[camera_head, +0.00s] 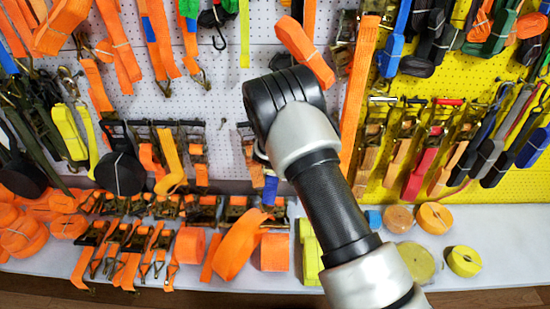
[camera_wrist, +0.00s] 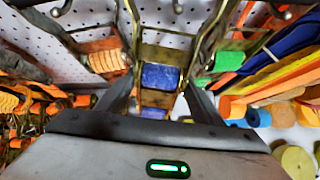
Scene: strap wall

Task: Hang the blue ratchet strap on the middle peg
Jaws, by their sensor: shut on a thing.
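In the wrist view, the blue ratchet strap (camera_wrist: 161,76) is a small blue webbing roll in a brassy metal ratchet frame, with its frame reaching up towards the pegboard. My gripper (camera_wrist: 160,88) is shut on it, one dark finger on each side. In the head view, part of the blue strap (camera_head: 270,190) shows just left of my arm; my arm hides the fingers.
An orange ratchet strap (camera_wrist: 105,61) hangs close on the left and a green one (camera_wrist: 227,61) close on the right. Other peg ends (camera_wrist: 61,8) show at the top. Below, a white shelf (camera_head: 330,284) holds orange and yellow rolls.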

